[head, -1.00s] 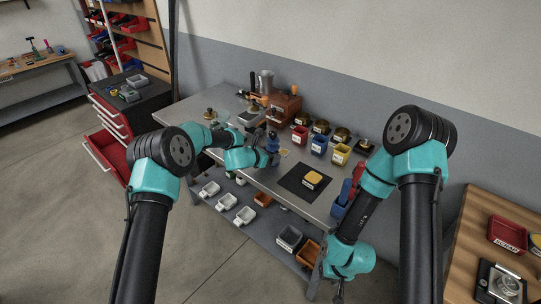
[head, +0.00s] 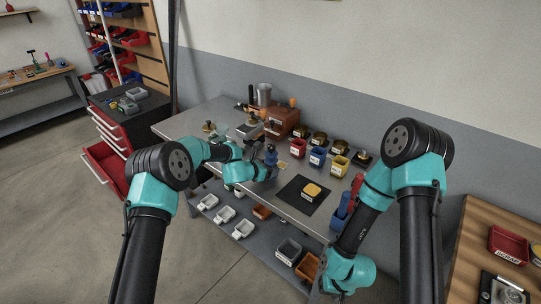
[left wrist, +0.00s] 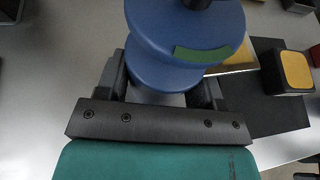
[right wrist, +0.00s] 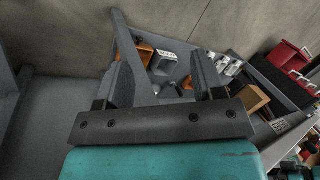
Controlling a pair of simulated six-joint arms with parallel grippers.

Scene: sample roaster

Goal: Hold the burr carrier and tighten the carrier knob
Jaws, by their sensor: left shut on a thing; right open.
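The blue burr carrier (head: 271,155) stands at the front part of the metal bench, left of the black mat. My left gripper (head: 268,171) is shut on it from the front. In the left wrist view the carrier (left wrist: 180,35) shows stacked round blue discs with a green strip, its lower part between the fingers. A dark piece, possibly the carrier knob (left wrist: 197,3), is cut off at the top edge. My right gripper (right wrist: 157,55) is open and empty, low in front of the bench, far from the carrier; its fingers frame the lower shelf.
A black mat (head: 290,196) with a yellow-topped block (head: 312,190) lies right of the carrier. Red, blue and yellow bins (head: 318,157) stand behind it. A brown roaster-like machine (head: 283,121) is at the back. Several trays (head: 243,228) sit on the lower shelf.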

